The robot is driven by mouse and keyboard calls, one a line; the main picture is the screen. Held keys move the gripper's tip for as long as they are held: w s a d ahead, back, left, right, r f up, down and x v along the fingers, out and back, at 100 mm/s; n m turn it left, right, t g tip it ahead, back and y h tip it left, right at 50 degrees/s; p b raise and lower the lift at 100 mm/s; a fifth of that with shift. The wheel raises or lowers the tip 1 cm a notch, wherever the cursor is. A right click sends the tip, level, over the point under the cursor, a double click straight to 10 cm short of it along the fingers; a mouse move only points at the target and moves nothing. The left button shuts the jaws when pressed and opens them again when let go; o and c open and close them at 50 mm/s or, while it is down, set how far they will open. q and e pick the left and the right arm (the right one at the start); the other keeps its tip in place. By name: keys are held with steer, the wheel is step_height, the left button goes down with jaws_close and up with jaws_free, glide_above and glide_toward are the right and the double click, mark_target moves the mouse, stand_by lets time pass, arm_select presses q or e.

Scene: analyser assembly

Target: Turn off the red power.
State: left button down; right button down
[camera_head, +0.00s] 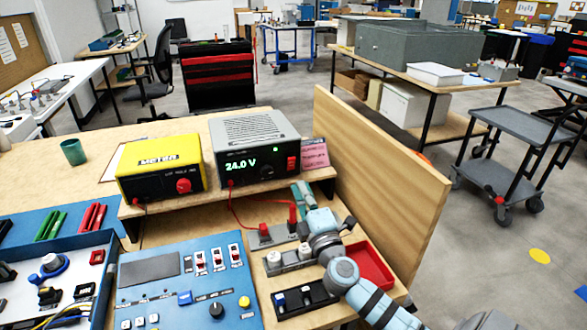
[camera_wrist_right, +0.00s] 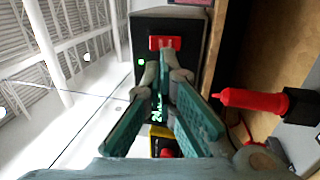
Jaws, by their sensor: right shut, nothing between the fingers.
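The power supply (camera_head: 258,147) is a grey box on the raised wooden shelf. Its green display reads 24.0 V. Its red power switch (camera_head: 292,163) is at the right of the front panel. My right gripper (camera_head: 302,190) is just below and in front of this switch, empty with its fingers together. In the right wrist view the red switch (camera_wrist_right: 165,43) shows just past the teal fingertips (camera_wrist_right: 167,70). I cannot tell whether they touch the panel. A small green light (camera_wrist_right: 141,62) is lit beside the switch. My left gripper is out of view.
A yellow meter (camera_head: 160,168) stands left of the supply. A red lead runs from the supply to a red plug (camera_wrist_right: 250,100) close beside my right fingers. A pink label card (camera_head: 314,154) and a wooden side panel (camera_head: 385,190) are to the right. The blue control panel (camera_head: 180,285) lies in front.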

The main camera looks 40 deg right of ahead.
mark_target(290, 163)
steer(key=x, duration=0.7)
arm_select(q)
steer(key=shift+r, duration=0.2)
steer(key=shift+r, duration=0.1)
